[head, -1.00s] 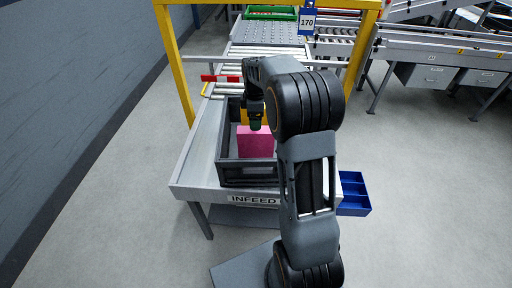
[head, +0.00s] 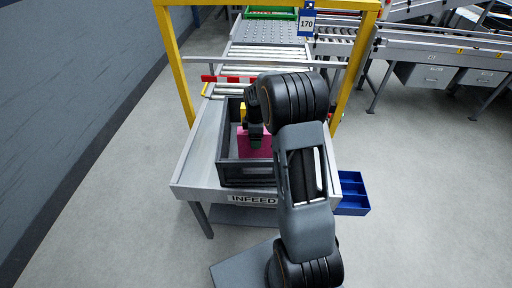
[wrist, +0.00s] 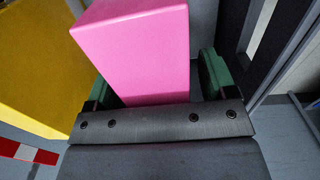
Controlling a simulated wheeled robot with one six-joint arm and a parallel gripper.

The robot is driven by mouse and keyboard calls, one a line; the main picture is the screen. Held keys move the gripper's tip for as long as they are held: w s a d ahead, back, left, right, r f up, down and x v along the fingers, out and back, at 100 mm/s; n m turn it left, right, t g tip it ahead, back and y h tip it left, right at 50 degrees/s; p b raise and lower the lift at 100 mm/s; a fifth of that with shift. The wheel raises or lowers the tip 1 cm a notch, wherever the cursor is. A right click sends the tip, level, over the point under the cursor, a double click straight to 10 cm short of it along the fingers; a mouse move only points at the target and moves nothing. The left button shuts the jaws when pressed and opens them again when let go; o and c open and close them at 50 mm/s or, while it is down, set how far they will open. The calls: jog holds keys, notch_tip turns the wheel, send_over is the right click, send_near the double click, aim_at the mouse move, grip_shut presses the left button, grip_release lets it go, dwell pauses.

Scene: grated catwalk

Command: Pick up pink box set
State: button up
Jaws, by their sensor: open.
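The pink box (head: 256,147) stands in a dark grey crate (head: 250,175) on the infeed table. Only part of it shows in the head view, since my arm covers its right side. In the wrist view the pink box (wrist: 140,45) lies between the two green-padded fingers of my gripper (wrist: 155,85). The gripper is open, with one finger on each side of the box. A gap shows at the right finger; the left finger looks close to the box. In the head view my gripper (head: 255,140) is over the crate at the box's top.
A yellow box (head: 243,112) is beside the pink box in the crate, and it fills the left of the wrist view (wrist: 40,60). The crate walls surround both. A yellow frame (head: 175,65) spans the conveyor. A blue bin (head: 353,193) hangs at the table's right.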

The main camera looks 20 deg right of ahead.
jog(key=shift+c, duration=0.3)
grip_shut()
dwell(0.4)
